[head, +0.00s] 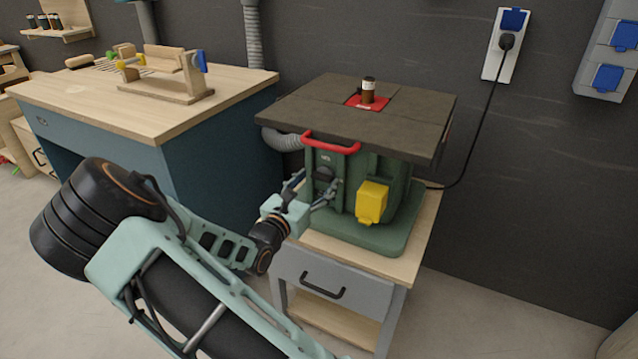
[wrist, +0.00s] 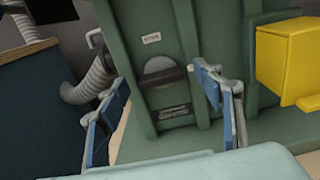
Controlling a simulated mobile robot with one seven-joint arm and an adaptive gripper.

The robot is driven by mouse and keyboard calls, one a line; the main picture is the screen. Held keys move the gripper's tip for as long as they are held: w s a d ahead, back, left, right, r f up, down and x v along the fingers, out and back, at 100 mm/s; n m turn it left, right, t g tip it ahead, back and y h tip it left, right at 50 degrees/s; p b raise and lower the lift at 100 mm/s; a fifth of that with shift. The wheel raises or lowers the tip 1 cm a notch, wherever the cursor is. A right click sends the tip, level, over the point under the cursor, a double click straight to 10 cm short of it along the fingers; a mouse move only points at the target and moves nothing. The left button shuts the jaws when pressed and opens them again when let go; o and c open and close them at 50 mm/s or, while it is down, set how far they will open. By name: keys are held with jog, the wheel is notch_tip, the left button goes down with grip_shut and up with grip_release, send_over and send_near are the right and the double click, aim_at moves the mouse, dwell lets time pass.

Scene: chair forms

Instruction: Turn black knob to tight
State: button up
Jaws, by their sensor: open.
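The black knob (wrist: 161,75) is on the front of a green machine, in the upper middle of the wrist view. It looks like a round disc with a dark bar across it, with small labels above and below. It also shows as a dark spot in the head view (head: 324,173). My gripper (wrist: 160,110) is open and empty in front of the machine, its two blue-padded fingers apart to the left and right of the knob. In the head view my gripper (head: 318,190) is close to the machine's front. I cannot tell whether a finger touches it.
A yellow box (head: 371,203) sits on the machine's front, right of the knob. A red handle (head: 331,142) juts out above. The dark machine top (head: 420,112) overhangs. A grey hose (wrist: 98,82) runs at left. A workbench (head: 215,130) stands to the left.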

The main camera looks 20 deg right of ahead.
jog(key=shift+w+d, duration=0.45)
jog(key=shift+d, duration=0.1)
jog(key=c, duration=1.2)
jog(key=shift+o, duration=0.2)
